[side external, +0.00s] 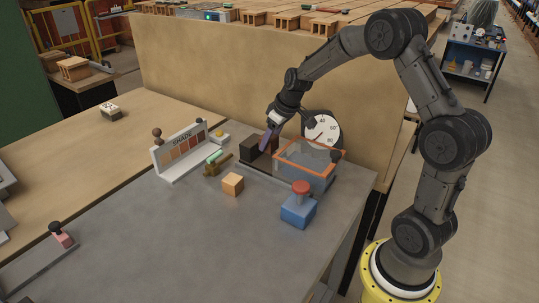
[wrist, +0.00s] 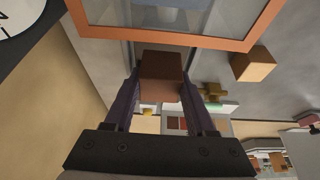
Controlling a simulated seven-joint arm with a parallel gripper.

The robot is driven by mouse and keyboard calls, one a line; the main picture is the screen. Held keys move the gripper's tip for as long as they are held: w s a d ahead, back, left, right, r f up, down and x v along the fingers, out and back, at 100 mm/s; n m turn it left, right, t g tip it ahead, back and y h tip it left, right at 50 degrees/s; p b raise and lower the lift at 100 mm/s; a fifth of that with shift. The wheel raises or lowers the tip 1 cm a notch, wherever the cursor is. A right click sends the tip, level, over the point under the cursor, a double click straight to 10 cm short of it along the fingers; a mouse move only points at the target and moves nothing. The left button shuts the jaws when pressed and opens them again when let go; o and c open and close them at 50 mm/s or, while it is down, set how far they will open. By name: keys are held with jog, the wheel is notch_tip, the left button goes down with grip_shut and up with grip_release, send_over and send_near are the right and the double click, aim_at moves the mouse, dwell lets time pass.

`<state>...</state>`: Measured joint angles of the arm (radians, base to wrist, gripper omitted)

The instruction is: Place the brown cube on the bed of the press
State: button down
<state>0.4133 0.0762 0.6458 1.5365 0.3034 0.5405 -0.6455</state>
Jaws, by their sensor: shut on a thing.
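My gripper (wrist: 161,85) is shut on the brown cube (wrist: 162,78), which sits between its two purple fingers in the wrist view. In the side view my gripper (side external: 268,142) points down beside a dark block (side external: 250,149) behind the grey table; the fingers largely hide the cube there. The press seems to be the blue box with an orange-rimmed clear guard (side external: 308,150), just right of my gripper. The guard's orange frame (wrist: 180,41) crosses the top of the wrist view, just beyond the cube. I cannot clearly make out the bed.
An orange cube (side external: 232,184) lies on the grey table. A blue block with a red button (side external: 298,208) stands in front of the press. A round dial (side external: 322,130) stands behind it. A shade chart (side external: 182,150) and a small brass object (side external: 216,166) are at left.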

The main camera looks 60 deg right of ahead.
aim_at(270, 162)
jog(key=shift+f, duration=2.25)
jog(key=shift+f, duration=0.1)
jog(key=shift+c, duration=1.1)
grip_release()
jog(key=shift+f, duration=0.1)
